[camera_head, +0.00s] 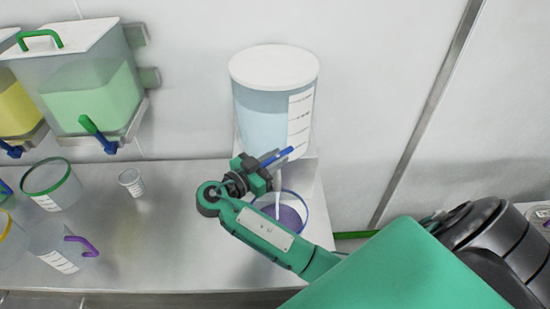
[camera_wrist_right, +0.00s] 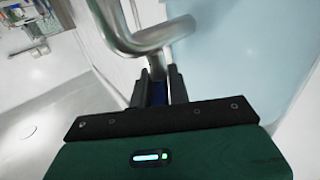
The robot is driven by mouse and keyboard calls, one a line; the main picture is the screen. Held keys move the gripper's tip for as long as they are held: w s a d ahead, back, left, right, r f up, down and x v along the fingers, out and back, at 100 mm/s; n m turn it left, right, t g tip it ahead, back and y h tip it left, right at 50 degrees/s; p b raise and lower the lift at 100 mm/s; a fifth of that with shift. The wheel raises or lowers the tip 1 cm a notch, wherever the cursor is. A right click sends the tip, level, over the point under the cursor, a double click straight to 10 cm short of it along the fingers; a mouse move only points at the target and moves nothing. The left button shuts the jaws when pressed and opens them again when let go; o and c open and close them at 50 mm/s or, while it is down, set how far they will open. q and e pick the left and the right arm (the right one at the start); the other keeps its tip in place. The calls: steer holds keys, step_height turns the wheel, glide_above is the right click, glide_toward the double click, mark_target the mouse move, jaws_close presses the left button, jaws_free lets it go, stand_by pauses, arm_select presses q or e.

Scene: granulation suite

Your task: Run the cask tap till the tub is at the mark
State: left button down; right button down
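The cask (camera_head: 272,115) is a clear cylinder with a white lid and pale blue liquid, standing on a raised support at the back wall. Its tap has a blue handle (camera_head: 279,156). My right gripper (camera_head: 266,167) is at the tap, its fingers closed around the blue handle; in the right wrist view the fingers (camera_wrist_right: 160,86) have blue between them, below a bent metal pipe (camera_wrist_right: 150,38). A thin pale stream (camera_head: 277,204) runs down below the tap. The tub (camera_head: 303,199), blue-rimmed with a purple inside, stands beneath it, partly hidden by my arm. Its mark and level cannot be read.
Two wall tanks, one with green liquid (camera_head: 92,92) and one with yellow (camera_head: 17,108), hang at the left. A green-rimmed tub (camera_head: 52,184), a purple-handled tub (camera_head: 56,245) and a small cup (camera_head: 131,182) stand on the bench (camera_head: 160,240). The bench middle is clear.

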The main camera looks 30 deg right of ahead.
steer(key=shift+w+f+m+g+b, duration=0.1)
steer(key=shift+f+m+g+b, duration=0.1)
steer(key=shift+m+g+b, duration=0.5)
steer(key=m+g+b, duration=0.2)
steer(key=g+b, duration=0.1)
steer(key=m+g+b, duration=0.1)
steer(key=g+b, duration=0.2)
steer(key=b, duration=0.1)
steer(key=shift+w+m+g+y, duration=0.1)
steer(key=shift+m+g+y, duration=0.2)
steer(key=shift+m+y, duration=0.1)
steer(key=shift+r+m+g+y+b, duration=0.3)
steer(key=shift+m+g+b, duration=0.2)
steer(key=shift+g+b, duration=0.35)
